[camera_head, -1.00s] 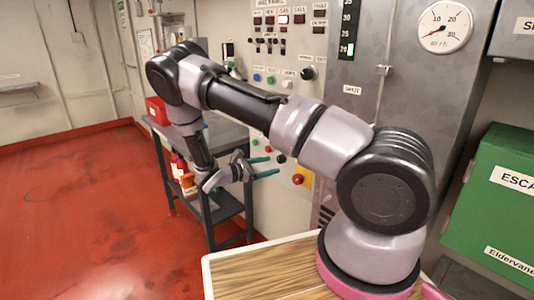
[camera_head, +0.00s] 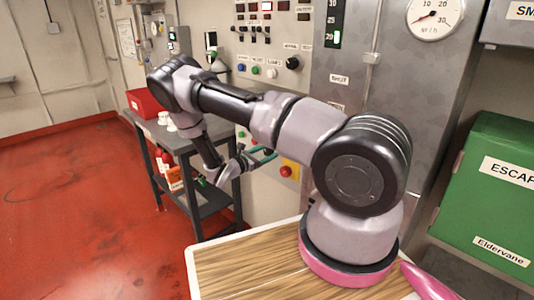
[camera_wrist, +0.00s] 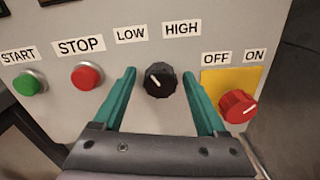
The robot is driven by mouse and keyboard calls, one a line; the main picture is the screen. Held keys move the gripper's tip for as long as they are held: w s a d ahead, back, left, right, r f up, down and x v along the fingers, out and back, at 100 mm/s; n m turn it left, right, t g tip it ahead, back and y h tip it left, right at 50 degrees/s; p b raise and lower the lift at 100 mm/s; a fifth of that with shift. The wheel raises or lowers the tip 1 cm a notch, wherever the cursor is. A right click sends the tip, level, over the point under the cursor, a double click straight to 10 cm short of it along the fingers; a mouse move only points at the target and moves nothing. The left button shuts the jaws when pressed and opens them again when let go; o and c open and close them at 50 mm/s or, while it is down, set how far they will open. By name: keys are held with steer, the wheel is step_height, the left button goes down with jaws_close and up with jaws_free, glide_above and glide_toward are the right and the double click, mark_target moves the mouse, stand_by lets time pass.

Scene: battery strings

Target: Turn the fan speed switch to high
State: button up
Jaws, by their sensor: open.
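The fan speed switch (camera_wrist: 160,80) is a black knob under LOW and HIGH labels in the wrist view. Its white mark points up and left, toward LOW. My gripper (camera_wrist: 158,75) is open, with one teal finger on each side of the knob and a visible gap to it on both sides. I cannot tell how far the fingertips are from the panel. In the head view, my gripper (camera_head: 264,156) is low in front of the grey panel, and I cannot make out the knob there.
A red OFF/ON knob (camera_wrist: 238,106) on a yellow plate is just right of the right finger. Red STOP (camera_wrist: 87,76) and green START (camera_wrist: 30,83) buttons are to the left. A dark side table (camera_head: 190,143) stands left of the panel, with a red box (camera_head: 146,102).

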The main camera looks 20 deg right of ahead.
steer(key=shift+d, duration=0.15)
steer(key=shift+c, duration=0.3)
jaws_close()
steer(key=shift+m, duration=0.3)
steer(key=m, duration=0.5)
steer(key=shift+m, duration=0.3)
steer(key=m, duration=0.5)
steer(key=shift+m, duration=0.3)
